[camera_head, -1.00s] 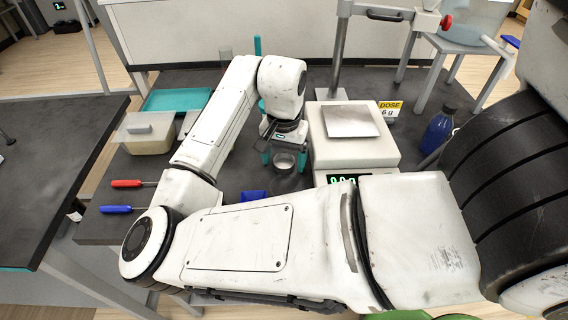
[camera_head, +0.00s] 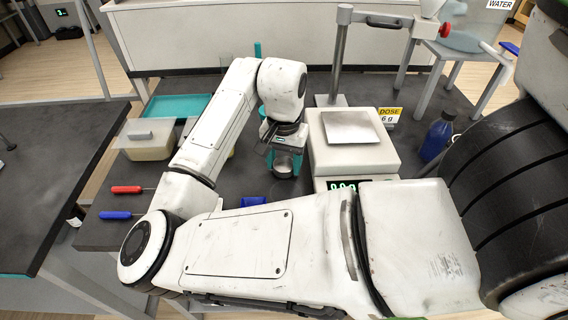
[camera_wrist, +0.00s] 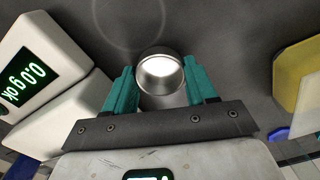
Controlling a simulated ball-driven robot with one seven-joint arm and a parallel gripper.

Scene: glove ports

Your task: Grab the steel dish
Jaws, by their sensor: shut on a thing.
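The steel dish (camera_head: 283,168) is a small round silvery cup at the dark bench top, just left of the white balance. My gripper (camera_head: 283,158) points down with its teal fingers at either side of the dish. In the wrist view the dish (camera_wrist: 160,72) sits between the two fingertips of my gripper (camera_wrist: 159,80), which is shut on it. Its pale inside shows. Whether the dish touches the bench or is slightly above it, I cannot tell.
The white balance (camera_head: 352,158), with a steel plate, stands close right of my gripper. A blue bottle (camera_head: 437,136) is further right. A teal tray (camera_head: 178,106), a lidded tub (camera_head: 149,139) and red (camera_head: 127,190) and blue-handled tools lie left.

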